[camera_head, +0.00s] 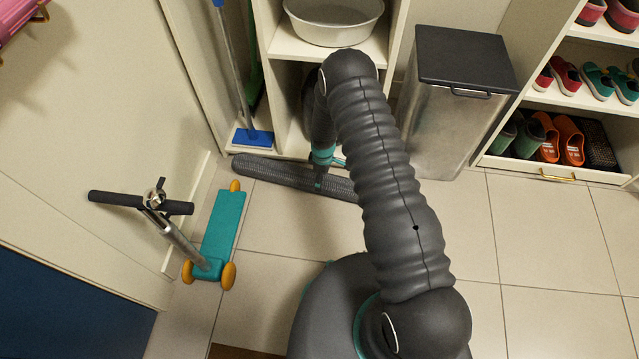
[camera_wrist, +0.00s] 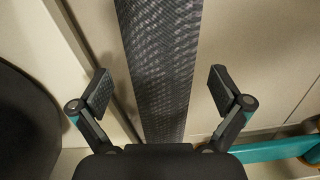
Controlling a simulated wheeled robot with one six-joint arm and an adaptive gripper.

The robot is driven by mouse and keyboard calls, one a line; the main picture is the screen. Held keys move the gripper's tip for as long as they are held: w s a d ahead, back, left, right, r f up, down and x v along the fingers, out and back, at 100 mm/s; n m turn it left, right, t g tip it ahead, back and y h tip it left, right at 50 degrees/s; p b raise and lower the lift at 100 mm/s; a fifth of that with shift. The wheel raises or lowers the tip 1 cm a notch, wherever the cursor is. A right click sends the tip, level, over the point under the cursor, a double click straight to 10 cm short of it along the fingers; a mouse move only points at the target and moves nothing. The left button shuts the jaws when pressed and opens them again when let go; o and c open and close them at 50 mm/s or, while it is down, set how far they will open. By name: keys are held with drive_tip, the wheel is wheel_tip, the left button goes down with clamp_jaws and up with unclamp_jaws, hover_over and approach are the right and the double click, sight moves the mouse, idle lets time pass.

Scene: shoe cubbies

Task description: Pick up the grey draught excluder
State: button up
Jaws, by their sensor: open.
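The grey draught excluder (camera_head: 270,174) is a long, dark grey textured roll. In the head view it lies on the tiled floor along the front of the shelf unit, with part of it hidden behind my arm. My gripper (camera_head: 328,180) is at it, partly hidden by my arm. In the wrist view the draught excluder (camera_wrist: 160,75) runs up the middle of the picture, between the two spread fingers of my open gripper (camera_wrist: 160,92). A gap shows on each side, and neither finger appears to touch it.
A teal scooter (camera_head: 219,232) with orange wheels stands on the left. A metal bin (camera_head: 455,110) and a shoe rack (camera_head: 556,170) stand right. Floor at the right front is clear.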

drive_tip(key=shift+f, duration=1.8)
drive_tip(key=c, duration=1.8)
drive_tip(key=shift+w+r, duration=0.1)
drive_tip(key=shift+w, duration=0.05)
drive_tip(key=shift+c, duration=0.5)
drive_tip(key=shift+r, duration=0.1)
